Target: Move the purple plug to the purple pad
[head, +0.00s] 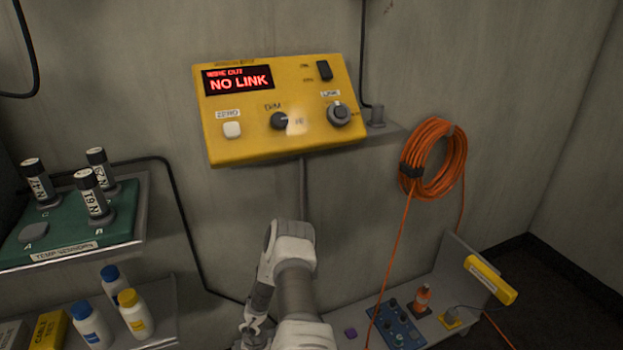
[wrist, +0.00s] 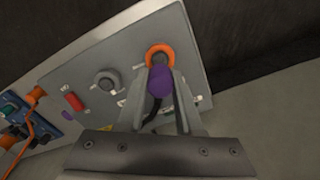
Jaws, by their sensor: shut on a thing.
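My gripper (wrist: 161,82) is shut on the purple plug (wrist: 159,81), which shows between its two fingers in the wrist view. A black cable runs down from the plug. An orange ring (wrist: 150,50) on a grey panel lies just behind the fingertips; I cannot tell whether the plug touches it. A small purple patch, seemingly the purple pad (wrist: 67,115), lies at the panel's left edge. It also shows in the head view (head: 350,332) on the grey shelf. In the head view my gripper (head: 252,335) is low beside my arm, and the plug is hidden there.
An orange cable coil (head: 436,160) hangs above. A yellow control box (head: 280,105) reads NO LINK. Bottles (head: 135,313) stand at left.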

